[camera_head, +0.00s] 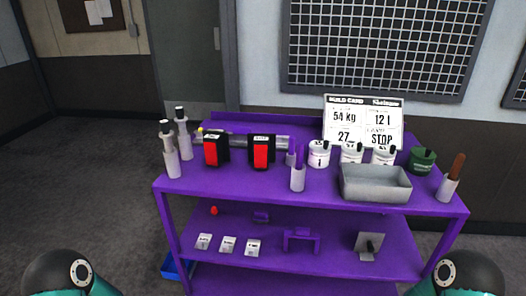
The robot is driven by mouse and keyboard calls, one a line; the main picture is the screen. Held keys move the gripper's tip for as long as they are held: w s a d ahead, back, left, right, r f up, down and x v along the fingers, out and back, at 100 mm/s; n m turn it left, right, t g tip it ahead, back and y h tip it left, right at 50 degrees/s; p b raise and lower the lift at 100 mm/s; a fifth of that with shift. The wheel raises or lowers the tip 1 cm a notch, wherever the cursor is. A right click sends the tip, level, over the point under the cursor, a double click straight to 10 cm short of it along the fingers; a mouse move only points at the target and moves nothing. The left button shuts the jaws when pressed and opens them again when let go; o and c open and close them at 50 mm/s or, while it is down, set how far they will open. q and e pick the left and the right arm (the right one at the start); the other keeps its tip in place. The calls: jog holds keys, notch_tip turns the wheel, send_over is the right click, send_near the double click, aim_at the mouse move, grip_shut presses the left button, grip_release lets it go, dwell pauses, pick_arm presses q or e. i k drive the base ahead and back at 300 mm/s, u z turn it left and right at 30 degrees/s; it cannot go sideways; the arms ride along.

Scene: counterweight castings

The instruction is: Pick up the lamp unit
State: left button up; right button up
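Two black units with red faces stand side by side on the purple bench's top, a left one (213,151) and a right one (262,153). Each has a small pale label on top. I cannot tell for sure whether either is the lamp unit; no readable label names it. Behind them runs a grey horizontal bar (240,141). Only dark and teal arm parts of mine show in the bottom corners. Neither gripper is in view.
The purple bench (240,184) also holds white-and-grey cylinders (170,156), white pots (319,154), a grey tray (375,184), a green pot (423,160) and a sign board (364,120). Small parts and labels lie on its lower shelf (335,257). The bench top's front strip is mostly clear.

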aim_at(261, 147)
jog(key=i, duration=0.8)
jog(key=z, duration=0.15)
jog(key=k, duration=1)
jog(key=u, duration=0.45)
jog(key=i, duration=1)
jog(key=z, duration=0.05)
